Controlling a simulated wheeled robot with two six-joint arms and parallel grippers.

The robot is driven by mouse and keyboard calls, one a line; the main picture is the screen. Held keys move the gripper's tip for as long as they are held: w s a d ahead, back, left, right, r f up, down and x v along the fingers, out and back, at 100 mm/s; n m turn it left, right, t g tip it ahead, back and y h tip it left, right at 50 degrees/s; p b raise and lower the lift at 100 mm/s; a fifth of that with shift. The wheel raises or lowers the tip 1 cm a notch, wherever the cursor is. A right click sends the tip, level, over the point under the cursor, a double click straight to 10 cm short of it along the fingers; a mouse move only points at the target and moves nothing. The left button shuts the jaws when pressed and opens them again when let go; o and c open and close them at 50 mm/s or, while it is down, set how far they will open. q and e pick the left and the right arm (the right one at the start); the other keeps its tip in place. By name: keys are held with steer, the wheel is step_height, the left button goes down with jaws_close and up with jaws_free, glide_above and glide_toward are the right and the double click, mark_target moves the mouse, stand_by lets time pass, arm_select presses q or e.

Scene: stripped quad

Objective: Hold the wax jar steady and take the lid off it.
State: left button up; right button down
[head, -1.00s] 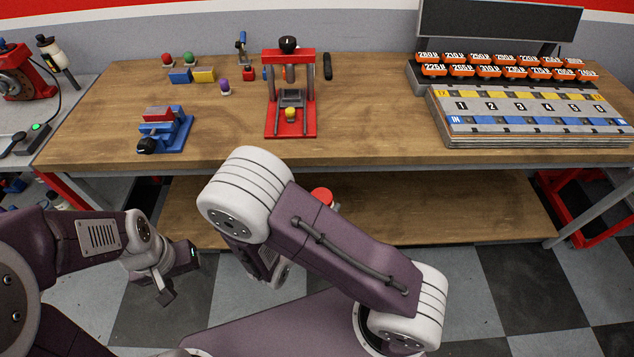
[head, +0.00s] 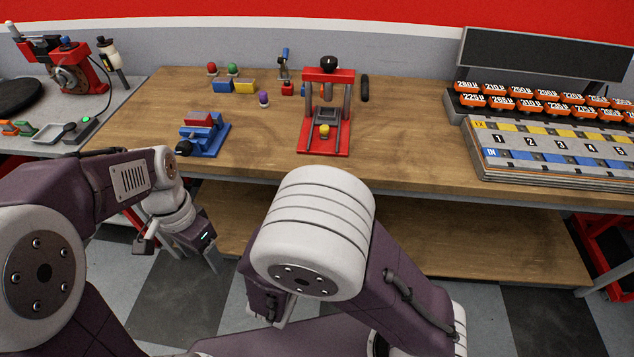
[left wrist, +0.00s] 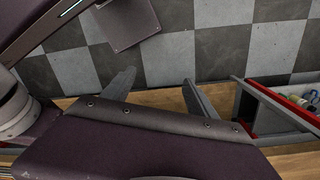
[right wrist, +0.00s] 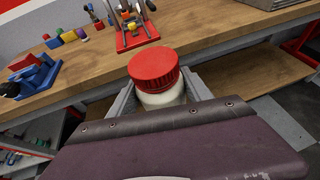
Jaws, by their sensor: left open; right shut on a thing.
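The wax jar (right wrist: 160,98) has a pale body and a ribbed red lid (right wrist: 153,67). It shows in the right wrist view, with the lid on top of it. My right gripper (right wrist: 159,93) is shut on the jar's body below the lid, one finger on each side. In the head view my right arm hides the jar. My left gripper (head: 179,254) is open and empty, low in front of the bench at the left. Its spread fingers (left wrist: 160,92) show in the left wrist view over the floor, apart from the jar.
The wooden workbench (head: 260,170) carries a blue vise (head: 205,138), a red press (head: 325,115), several small coloured parts and a rack of orange-labelled bins (head: 540,100). A lower shelf (head: 430,235) lies beneath. A grey side table (head: 110,110) stands left. The bench front is clear.

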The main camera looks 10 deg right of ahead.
arm_select(q)
steer(key=w+d+r+m, duration=0.8)
steer(key=d+r+m, duration=0.2)
steer(key=d+r, duration=0.2)
steer(key=s+d+m, duration=0.1)
steer(key=d, duration=0.3)
steer(key=s+d+m, duration=0.1)
steer(key=d, duration=0.4)
steer(key=d+m, duration=0.1)
steer(key=d, duration=0.3)
steer(key=shift+s+d+r+m+t, duration=0.25)
steer(key=shift+s+r+m+t, duration=0.05)
steer(key=shift+s+m+t, duration=0.1)
step_height(320, 180, down, 8)
steer(key=shift+a, duration=0.1)
jaws_close()
steer(key=n, duration=0.5)
steer(key=shift+n, duration=0.4)
steer(key=n, duration=1)
steer(key=shift+r, duration=0.1)
steer(key=shift+r, duration=1.1)
